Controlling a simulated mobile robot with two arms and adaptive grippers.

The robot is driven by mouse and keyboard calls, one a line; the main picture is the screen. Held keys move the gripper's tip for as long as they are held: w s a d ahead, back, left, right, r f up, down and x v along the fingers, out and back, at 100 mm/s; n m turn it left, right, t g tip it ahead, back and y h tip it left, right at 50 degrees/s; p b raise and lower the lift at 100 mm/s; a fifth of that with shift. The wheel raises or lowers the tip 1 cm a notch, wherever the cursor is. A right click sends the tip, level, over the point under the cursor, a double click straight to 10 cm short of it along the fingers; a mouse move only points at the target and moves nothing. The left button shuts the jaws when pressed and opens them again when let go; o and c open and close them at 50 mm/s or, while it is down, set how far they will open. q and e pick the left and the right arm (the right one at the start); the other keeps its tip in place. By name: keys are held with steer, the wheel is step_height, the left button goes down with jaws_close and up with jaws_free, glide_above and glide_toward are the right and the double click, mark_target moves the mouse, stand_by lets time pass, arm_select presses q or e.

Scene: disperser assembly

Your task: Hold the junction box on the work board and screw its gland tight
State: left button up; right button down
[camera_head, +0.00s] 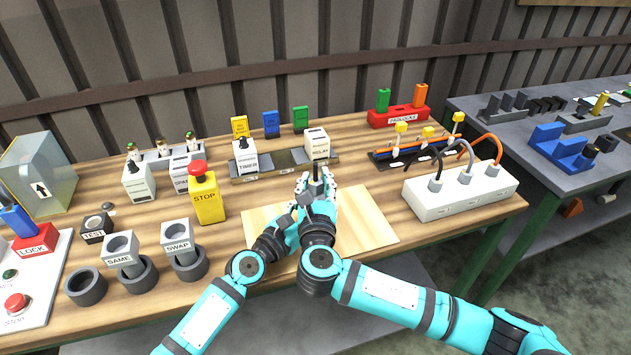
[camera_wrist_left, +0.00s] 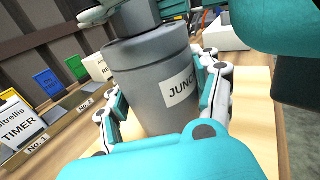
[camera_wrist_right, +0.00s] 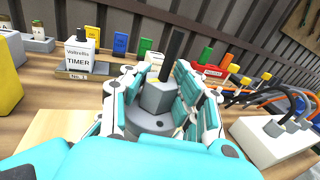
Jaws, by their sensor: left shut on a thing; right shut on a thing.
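The junction box is a grey round body labelled "JUNC...", upright on the light work board (camera_head: 368,215). In the left wrist view the junction box (camera_wrist_left: 150,75) stands between the fingers of my left gripper (camera_wrist_left: 165,100), which is shut on its sides. The gland is a grey hex nut with a dark stem on top of the box. In the right wrist view the gland (camera_wrist_right: 157,97) sits between the fingers of my right gripper (camera_wrist_right: 163,95), which is shut on it from above. In the head view my arms largely hide the box.
A white socket block (camera_head: 460,192) with cables stands right of the board. A yellow STOP box (camera_head: 206,198) and grey SAME and SWAP cups stand to the left. The rail with TIMER and RELAY modules (camera_head: 317,146) lies behind. The board's right part is clear.

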mark_target(316, 188)
stand_by(0.3)
steer(key=c, duration=1)
jaws_free()
steer(key=s, duration=0.7)
steer(key=shift+s+d, duration=0.1)
steer(key=shift+s, duration=0.2)
